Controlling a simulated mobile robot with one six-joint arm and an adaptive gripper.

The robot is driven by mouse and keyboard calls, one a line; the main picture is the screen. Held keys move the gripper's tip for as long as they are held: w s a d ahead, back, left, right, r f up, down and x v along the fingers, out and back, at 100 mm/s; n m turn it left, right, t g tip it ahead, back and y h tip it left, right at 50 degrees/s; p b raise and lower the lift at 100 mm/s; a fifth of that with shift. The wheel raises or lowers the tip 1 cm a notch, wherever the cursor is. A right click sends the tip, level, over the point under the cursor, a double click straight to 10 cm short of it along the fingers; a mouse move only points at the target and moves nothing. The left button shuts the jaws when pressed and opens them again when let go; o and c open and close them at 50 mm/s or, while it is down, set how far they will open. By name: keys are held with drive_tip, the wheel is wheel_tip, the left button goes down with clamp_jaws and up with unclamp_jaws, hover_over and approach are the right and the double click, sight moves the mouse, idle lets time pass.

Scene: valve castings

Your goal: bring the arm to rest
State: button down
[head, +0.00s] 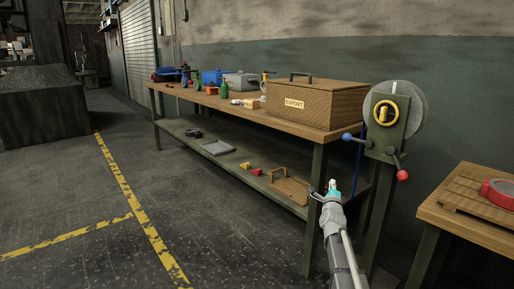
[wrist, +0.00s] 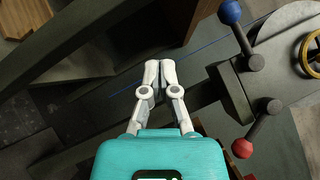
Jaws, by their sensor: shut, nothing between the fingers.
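My gripper (wrist: 159,72) is shut and empty in the wrist view, its two pale fingers together at the tips. In the head view my gripper (head: 332,184) is at the end of my raised arm, in front of the right end of the workbench (head: 225,105). It is below and left of a post-mounted device with a grey disc (head: 415,105), a yellow ring handle (head: 386,113), a blue knob (head: 347,137) and a red knob (head: 402,175). The gripper appears apart from all of these.
A wooden EXPORT crate (head: 330,104) stands on the bench's right end. Several small items and bins stand farther left. A side table (head: 475,225) is at right. The floor at left is open.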

drive_tip(key=s+a+f+n+g+y+p, duration=0.3)
drive_tip(key=s+a+f+n+g+y, duration=0.3)
drive_tip(key=s+a+f+n+g, duration=0.65)
drive_tip(key=s+f+n+g+h+p, duration=0.15)
drive_tip(key=s+n+g, duration=0.35)
drive_tip(key=s, duration=0.7)
drive_tip(key=s+f+n+g+y+p, duration=0.1)
drive_tip(key=s+f+n+g+p, duration=0.15)
drive_tip(key=s+n, duration=0.75)
wheel_tip(320, 180, up, 38)
drive_tip(key=s+m+p, duration=0.1)
drive_tip(key=m+p, duration=0.1)
drive_tip(key=p, duration=3.5)
drive_tip(key=shift+s, duration=0.4)
drive_tip(key=shift+a+f+h, duration=0.1)
drive_tip(key=shift+h, duration=0.15)
